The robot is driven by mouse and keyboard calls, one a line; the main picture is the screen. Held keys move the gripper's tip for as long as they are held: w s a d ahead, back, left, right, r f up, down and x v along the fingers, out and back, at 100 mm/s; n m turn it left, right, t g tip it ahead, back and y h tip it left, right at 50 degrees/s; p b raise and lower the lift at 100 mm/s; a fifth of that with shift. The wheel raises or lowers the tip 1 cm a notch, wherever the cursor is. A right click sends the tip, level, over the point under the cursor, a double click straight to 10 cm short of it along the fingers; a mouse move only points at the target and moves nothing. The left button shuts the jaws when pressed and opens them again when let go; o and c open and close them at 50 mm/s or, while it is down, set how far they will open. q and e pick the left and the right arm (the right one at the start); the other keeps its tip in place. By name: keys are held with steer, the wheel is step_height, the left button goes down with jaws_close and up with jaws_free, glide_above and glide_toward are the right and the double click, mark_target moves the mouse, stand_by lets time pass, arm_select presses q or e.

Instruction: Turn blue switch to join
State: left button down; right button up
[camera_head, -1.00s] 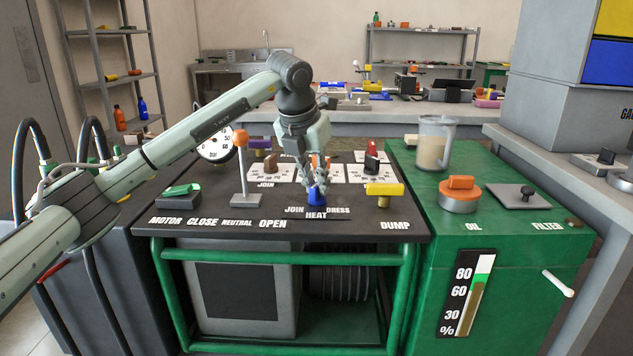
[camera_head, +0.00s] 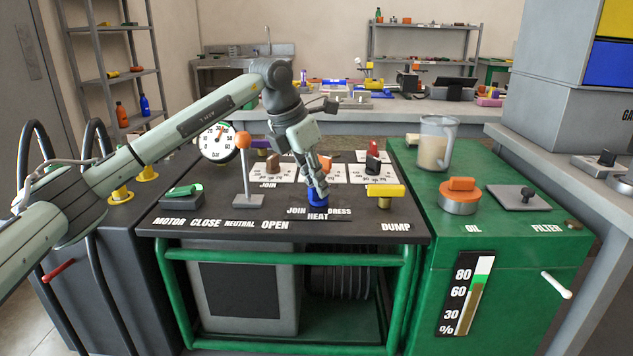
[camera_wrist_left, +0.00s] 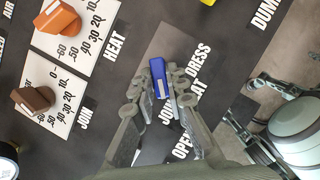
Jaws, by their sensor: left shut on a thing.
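The blue switch (camera_head: 317,199) stands at the front middle of the black panel, behind the words JOIN, HEAT and DRESS. It also shows in the left wrist view (camera_wrist_left: 158,80) as a blue knob with a pale mark on its top. My left gripper (camera_head: 318,192) reaches down to it, tilted, and its fingers are shut on the switch from both sides. The wrist view shows the fingers (camera_wrist_left: 161,92) along both sides of the knob. The JOIN label (camera_wrist_left: 167,112) is partly hidden by a finger. My right gripper is not seen for sure in the head view.
An orange-topped lever (camera_head: 243,142) stands left of the switch, with a green switch (camera_head: 183,192) beyond it. A yellow handle (camera_head: 385,191) is close on the right. A jug (camera_head: 435,143) stands on the green cabinet.

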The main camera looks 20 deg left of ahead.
arm_select(q)
steer(key=c, duration=1.5)
jaws_free()
steer(key=shift+c, duration=0.2)
steer(key=shift+r, duration=0.1)
steer(key=v, duration=1.2)
